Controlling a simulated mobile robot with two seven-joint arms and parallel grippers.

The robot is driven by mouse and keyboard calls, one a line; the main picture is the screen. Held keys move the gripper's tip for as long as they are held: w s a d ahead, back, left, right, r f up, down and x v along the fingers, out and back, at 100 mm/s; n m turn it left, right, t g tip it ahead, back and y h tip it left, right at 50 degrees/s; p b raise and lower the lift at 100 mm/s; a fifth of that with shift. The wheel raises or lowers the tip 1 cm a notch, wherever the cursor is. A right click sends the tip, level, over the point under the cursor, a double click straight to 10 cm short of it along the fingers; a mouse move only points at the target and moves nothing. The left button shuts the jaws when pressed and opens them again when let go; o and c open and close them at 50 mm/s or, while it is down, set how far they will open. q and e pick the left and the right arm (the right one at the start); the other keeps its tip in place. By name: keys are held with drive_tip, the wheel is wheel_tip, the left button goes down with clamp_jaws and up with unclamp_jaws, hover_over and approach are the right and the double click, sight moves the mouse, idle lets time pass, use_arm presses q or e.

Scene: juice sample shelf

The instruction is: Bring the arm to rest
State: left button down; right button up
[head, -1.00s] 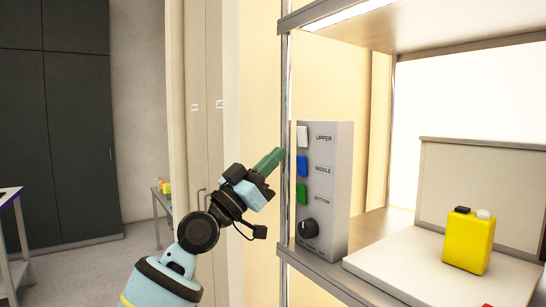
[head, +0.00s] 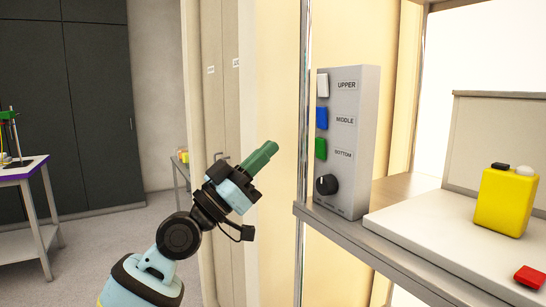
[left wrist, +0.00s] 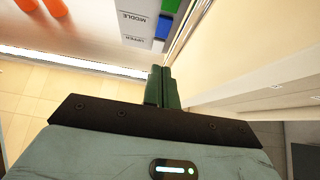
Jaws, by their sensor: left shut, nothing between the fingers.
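My left gripper (head: 262,157) is in the middle of the head view, in front of the cream wall and left of the shelf. Its green fingers are together with nothing between them, pointing up and to the right. The closed fingers also show in the left wrist view (left wrist: 163,84). The gripper appears apart from the grey control box (head: 345,140), which stands on the shelf to its right. The box has white, blue and green buttons labelled upper, middle and bottom, and a black knob. My right gripper is in neither view.
The shelf (head: 350,240) with its metal post is close on the right. On it are a yellow container (head: 506,200) and a red piece (head: 529,277). A table (head: 25,172) stands at the far left, before dark cabinets (head: 75,100). Floor between is open.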

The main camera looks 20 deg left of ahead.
use_arm(q)
drive_tip(key=shift+f, duration=0.1)
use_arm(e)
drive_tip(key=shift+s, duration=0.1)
